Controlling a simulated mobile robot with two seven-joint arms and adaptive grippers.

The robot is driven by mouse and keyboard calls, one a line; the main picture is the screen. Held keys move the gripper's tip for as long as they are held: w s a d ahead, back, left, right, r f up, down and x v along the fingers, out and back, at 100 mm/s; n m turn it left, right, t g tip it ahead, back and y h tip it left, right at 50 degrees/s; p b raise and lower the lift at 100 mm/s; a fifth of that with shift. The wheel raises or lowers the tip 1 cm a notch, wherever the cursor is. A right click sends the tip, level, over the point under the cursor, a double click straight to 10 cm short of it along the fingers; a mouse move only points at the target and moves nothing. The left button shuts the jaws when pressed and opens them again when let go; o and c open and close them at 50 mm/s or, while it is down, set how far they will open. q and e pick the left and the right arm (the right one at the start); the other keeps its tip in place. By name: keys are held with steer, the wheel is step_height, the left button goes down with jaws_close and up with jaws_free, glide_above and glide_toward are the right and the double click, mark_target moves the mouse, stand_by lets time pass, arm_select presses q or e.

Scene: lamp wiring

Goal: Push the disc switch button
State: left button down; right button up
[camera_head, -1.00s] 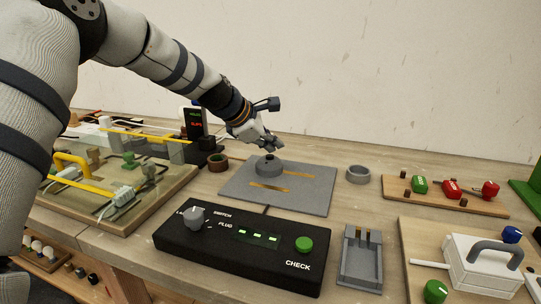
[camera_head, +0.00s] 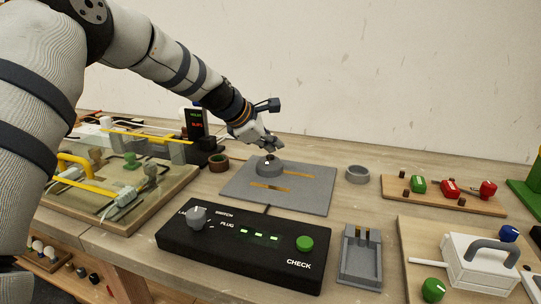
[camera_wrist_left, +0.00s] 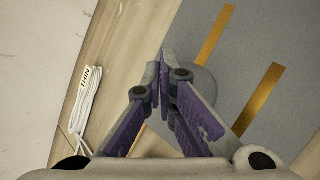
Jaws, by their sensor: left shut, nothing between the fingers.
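The disc switch (camera_head: 267,169) is a round grey disc on a flat grey plate (camera_head: 310,190) with two brass strips. A small button (camera_head: 268,158) shows on its top. My left gripper (camera_head: 274,147) is just above and behind the disc, fingers pointing down toward it. Its fingers are shut and empty. In the left wrist view the purple-padded fingers (camera_wrist_left: 163,65) are together, and the disc (camera_wrist_left: 205,84) is partly hidden behind them. I cannot tell whether the fingertips touch the button. My right gripper is not in view.
A black check box (camera_head: 240,245) with a knob, lit green bars and a green button stands in front of the plate. A grey ring (camera_head: 358,174) lies to the right. A small display (camera_head: 196,123) and a glass-topped wiring board (camera_head: 120,190) are to the left.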

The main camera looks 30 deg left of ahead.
mark_target(272, 157)
arm_select(q)
step_height(272, 157, up, 6)
steer(key=shift+p, duration=0.4)
stand_by(0.3)
